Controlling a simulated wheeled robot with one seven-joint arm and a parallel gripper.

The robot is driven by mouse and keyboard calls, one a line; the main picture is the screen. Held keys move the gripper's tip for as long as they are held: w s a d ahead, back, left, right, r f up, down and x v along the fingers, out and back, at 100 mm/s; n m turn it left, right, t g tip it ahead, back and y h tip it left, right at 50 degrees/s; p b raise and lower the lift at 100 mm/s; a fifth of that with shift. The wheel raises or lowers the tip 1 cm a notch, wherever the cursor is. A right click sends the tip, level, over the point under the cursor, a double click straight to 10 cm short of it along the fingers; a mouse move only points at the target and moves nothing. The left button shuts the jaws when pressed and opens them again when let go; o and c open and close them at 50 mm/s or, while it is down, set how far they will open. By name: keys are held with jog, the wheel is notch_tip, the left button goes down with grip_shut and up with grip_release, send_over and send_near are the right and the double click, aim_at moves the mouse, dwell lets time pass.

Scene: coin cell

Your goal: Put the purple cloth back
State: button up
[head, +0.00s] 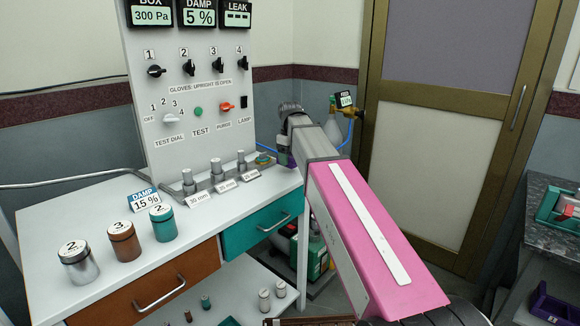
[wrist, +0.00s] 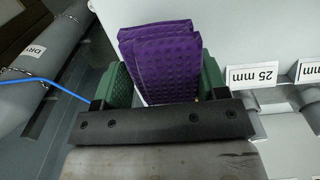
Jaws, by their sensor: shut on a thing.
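The purple cloth (wrist: 165,58) is a folded, dimpled pad in the wrist view. It stands between the two green fingers of my gripper (wrist: 158,80), which is shut on it. The cloth extends past the fingertips. A "25 mm" label (wrist: 251,76) on a pale surface lies to its right in that view.
The white bench (head: 60,235) carries three labelled jars, silver (head: 78,262), copper (head: 123,241) and teal (head: 162,222), and grey posts (head: 217,170) with size labels. An upright control panel (head: 200,60) stands behind. A dark purple tray (head: 552,305) is at the lower right.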

notch_tip(320, 180, down, 4)
jog(key=shift+r, duration=0.2)
jog(key=o, duration=0.8)
jog(key=shift+r, duration=0.2)
notch_tip(320, 180, up, 12)
jog(key=shift+f, duration=0.1)
